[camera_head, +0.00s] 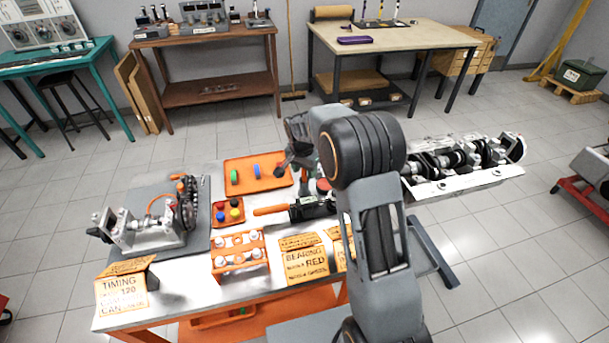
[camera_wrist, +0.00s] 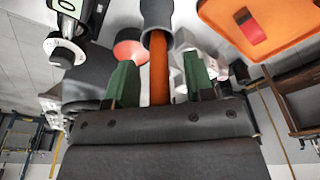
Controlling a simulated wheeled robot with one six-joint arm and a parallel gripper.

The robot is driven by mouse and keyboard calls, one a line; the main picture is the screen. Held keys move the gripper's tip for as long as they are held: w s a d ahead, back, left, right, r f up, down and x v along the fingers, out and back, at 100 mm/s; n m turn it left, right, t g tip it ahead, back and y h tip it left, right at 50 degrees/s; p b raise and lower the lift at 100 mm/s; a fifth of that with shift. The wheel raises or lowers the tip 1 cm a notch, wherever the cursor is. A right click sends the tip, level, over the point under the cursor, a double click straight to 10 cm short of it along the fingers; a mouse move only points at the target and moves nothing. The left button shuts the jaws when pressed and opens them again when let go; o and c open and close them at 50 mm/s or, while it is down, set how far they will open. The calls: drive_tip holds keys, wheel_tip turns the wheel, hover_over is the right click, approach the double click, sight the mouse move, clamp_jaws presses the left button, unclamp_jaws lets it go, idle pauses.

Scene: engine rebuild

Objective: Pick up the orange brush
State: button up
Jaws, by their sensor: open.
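In the wrist view, an orange rod (camera_wrist: 159,72), which looks like the handle of the orange brush, lies between the two green-padded fingers of my gripper (camera_wrist: 160,80). The fingers are open, with a gap on each side of the rod. A dark grey cylindrical part (camera_wrist: 157,14) is at the rod's far end. In the head view, my gripper (camera_head: 299,164) is over the workbench, just right of the orange tray (camera_head: 234,163).
An orange-handled black tool (camera_head: 312,209) lies just in front of my gripper. A red-topped item (camera_head: 323,186) stands close to its right. A small tray of coloured caps (camera_head: 221,222), an orange rack (camera_head: 239,262) and a chain assembly (camera_head: 187,205) crowd the bench's left and front.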

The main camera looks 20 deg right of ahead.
drive_tip(key=shift+f, duration=0.25)
drive_tip(key=shift+c, duration=0.3)
clamp_jaws()
wheel_tip(320, 180, up, 10)
drive_tip(key=shift+r+b, duration=0.1)
drive_tip(key=shift+b, duration=0.3)
